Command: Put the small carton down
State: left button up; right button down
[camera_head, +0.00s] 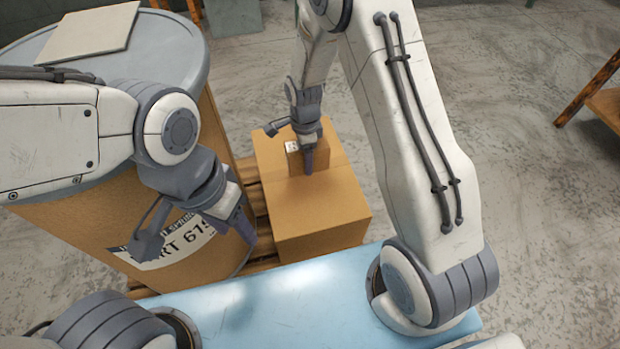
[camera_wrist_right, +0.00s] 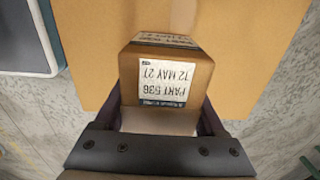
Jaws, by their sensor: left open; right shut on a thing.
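The small carton (camera_head: 294,158) is a brown box with a white printed label. My right gripper (camera_head: 307,155) is shut on it, over the top of a larger brown carton (camera_head: 315,208). In the right wrist view the small carton (camera_wrist_right: 166,80) sits between the fingers of the right gripper (camera_wrist_right: 165,118), its label facing the camera. I cannot tell whether its underside touches the large carton's top (camera_wrist_right: 245,40). My left gripper (camera_head: 195,240) is open and empty in front of the big drum.
A large brown drum (camera_head: 75,235) with a grey lid (camera_head: 180,60) stands at the left, a flat board (camera_head: 88,32) on it. The large carton stands on a wooden pallet (camera_head: 255,200). A wooden bench (camera_head: 605,100) is at the right edge. The large carton's near top is clear.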

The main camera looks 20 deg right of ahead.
aim_at(310, 183)
jog(key=shift+s+d+f+b, duration=0.2)
jog(key=shift+s+f, duration=0.2)
jog(key=shift+s, duration=0.2)
jog(key=shift+s+d+f+b, duration=0.15)
jog(key=shift+s+f, duration=0.2)
jog(key=shift+s, duration=0.2)
notch_tip(310, 183, down, 4)
jog(key=shift+f+b, duration=0.1)
jog(key=shift+b, duration=0.9)
grip_release()
